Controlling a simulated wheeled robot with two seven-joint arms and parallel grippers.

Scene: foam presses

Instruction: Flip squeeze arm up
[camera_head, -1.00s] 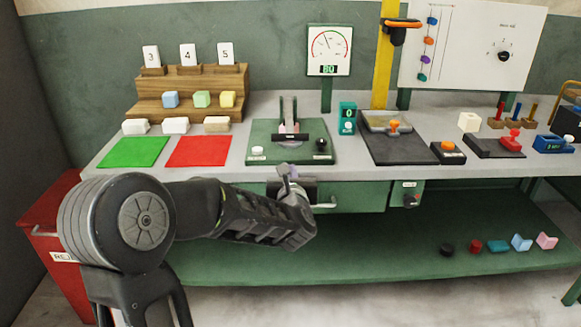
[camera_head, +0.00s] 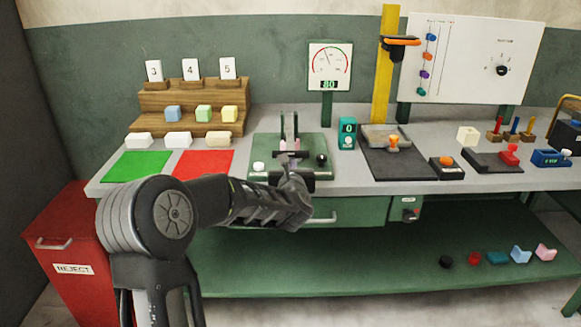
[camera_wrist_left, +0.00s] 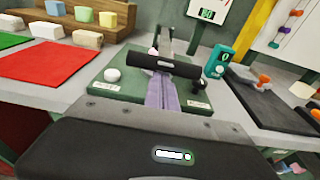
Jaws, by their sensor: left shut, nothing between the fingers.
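The squeeze press is a green base plate (camera_head: 262,146) on the bench, with two grey uprights and a dark cross bar (camera_head: 296,154), which looks like its squeeze arm. In the left wrist view the bar (camera_wrist_left: 164,65) lies low across the base (camera_wrist_left: 112,82), in front of the uprights. A bit of pink (camera_wrist_left: 153,50) shows behind it, mostly hidden. My left gripper (camera_head: 292,172) is at the front edge of the press. In the wrist view its closed fingers (camera_wrist_left: 161,88) point at the bar's middle, just below it; I cannot tell whether they touch. My right gripper is not in view.
A white knob (camera_wrist_left: 112,75) and a dark knob flank the bar. A teal counter (camera_head: 347,134) stands to the right, then a dark scale-like plate (camera_head: 400,160). Green (camera_head: 137,166) and red (camera_head: 204,163) mats lie left. A dial reading 80 (camera_head: 329,65) stands behind.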

